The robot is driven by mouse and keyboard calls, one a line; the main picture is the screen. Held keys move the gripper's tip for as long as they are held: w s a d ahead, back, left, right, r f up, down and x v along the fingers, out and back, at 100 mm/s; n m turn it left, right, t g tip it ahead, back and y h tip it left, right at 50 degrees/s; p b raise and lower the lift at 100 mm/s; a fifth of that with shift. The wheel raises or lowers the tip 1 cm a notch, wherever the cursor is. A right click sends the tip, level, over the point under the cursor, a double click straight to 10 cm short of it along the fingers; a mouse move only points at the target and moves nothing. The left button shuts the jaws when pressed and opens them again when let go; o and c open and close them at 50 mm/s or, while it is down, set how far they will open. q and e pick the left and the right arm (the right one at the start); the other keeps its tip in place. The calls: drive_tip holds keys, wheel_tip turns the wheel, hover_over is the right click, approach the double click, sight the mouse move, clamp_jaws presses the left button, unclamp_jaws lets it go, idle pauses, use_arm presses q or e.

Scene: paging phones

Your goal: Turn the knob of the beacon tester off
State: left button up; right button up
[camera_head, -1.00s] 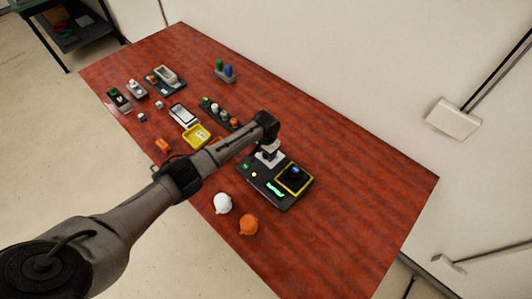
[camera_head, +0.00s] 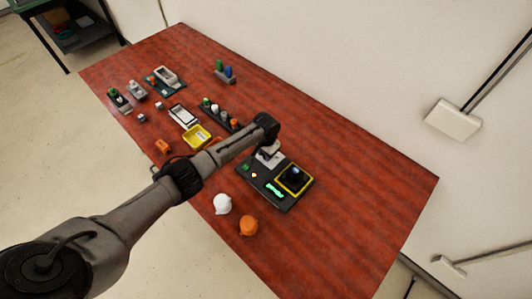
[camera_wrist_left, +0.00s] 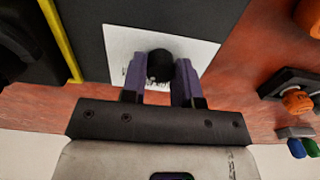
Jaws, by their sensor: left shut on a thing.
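The beacon tester (camera_head: 287,203) is a dark box on the red table, with a yellow-framed black part, a lit green display and small indicator lights on top. Its knob (camera_wrist_left: 160,66) is round and black, on a white plate (camera_wrist_left: 119,47) in the left wrist view. My left gripper (camera_wrist_left: 160,75) is shut on the knob, one purple finger on each side of it. In the head view my left gripper (camera_head: 267,156) is over the tester's far left part, and the knob is hidden there. My right gripper is not in view.
A white object (camera_head: 223,204) and an orange object (camera_head: 248,225) lie near the table's front edge beside the tester. A yellow tray (camera_head: 196,137), a rack of coloured pieces (camera_head: 221,115) and several small items stand further left. The right of the table (camera_head: 370,190) is clear.

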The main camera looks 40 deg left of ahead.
use_arm(q)
drive_tip(key=shift+r+n+p, duration=0.2)
drive_tip(key=shift+n+p, duration=1.3)
drive_tip(key=shift+p, duration=0.3)
drive_tip(key=n+p, duration=0.2)
drive_tip(key=shift+d+n, duration=0.1)
drive_tip(key=shift+n, duration=0.3)
drive_tip(key=n+p, duration=0.1)
drive_tip(key=n, duration=0.1)
drive_tip(key=shift+f+n, duration=0.1)
drive_tip(key=shift+n, duration=0.2)
drive_tip(key=n+p, duration=0.1)
drive_tip(key=n, duration=0.3)
drive_tip(key=shift+n+p, duration=0.3)
drive_tip(key=shift+p, duration=0.05)
drive_tip(key=shift+f+n+p, duration=0.1)
drive_tip(key=shift+n+p, duration=0.3)
drive_tip(key=shift+n, duration=2)
drive_tip(key=o, duration=0.9)
